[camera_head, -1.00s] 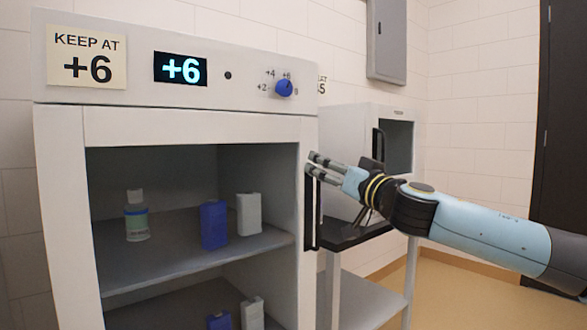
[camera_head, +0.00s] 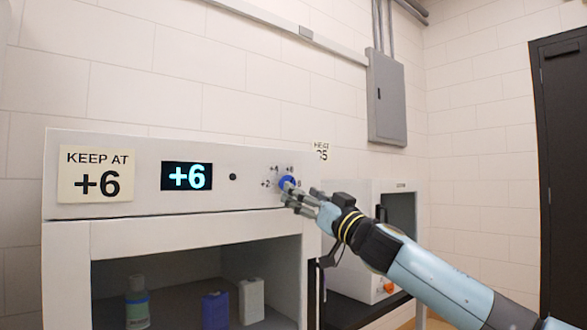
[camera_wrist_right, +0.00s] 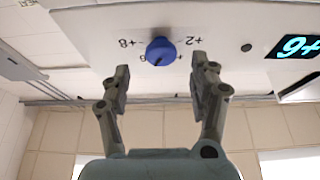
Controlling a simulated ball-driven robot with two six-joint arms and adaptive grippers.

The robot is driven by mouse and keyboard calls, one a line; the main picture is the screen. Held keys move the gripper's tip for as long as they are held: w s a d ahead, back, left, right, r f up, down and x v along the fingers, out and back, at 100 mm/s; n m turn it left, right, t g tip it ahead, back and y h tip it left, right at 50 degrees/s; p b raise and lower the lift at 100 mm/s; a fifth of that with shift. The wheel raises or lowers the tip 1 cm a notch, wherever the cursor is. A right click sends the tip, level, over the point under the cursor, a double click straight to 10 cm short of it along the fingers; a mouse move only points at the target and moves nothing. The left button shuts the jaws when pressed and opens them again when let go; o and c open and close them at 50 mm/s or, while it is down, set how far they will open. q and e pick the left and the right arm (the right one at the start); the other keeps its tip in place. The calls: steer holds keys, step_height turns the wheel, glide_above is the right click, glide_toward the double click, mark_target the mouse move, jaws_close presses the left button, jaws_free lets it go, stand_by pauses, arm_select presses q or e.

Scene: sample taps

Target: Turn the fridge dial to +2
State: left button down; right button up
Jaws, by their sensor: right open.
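The fridge (camera_head: 70,230) has a panel with a small blue dial (camera_head: 287,183) ringed by printed numbers, among them +2 and +8. A lit display (camera_head: 187,176) reads +6. In the right wrist view the blue dial (camera_wrist_right: 160,51) sits between and just beyond the fingertips, its pointer mark towards the +6 side. My right gripper (camera_head: 303,198) is open in front of the dial, partly covering it in the head view; its fingers (camera_wrist_right: 157,80) are apart with nothing between them. I cannot tell whether they touch the dial. My left gripper is not in view.
A note reading KEEP AT +6 (camera_head: 96,174) is on the panel's left. A bottle (camera_head: 137,302) and boxes stand inside the fridge. A second white appliance (camera_head: 372,200) stands to the right, behind my right arm. A grey wall box (camera_head: 386,97) hangs above.

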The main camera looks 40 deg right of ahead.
steer(key=p+x, duration=0.2)
steer(key=x, duration=0.2)
steer(key=shift+w+a+f, duration=0.1)
steer(key=c, duration=1.1)
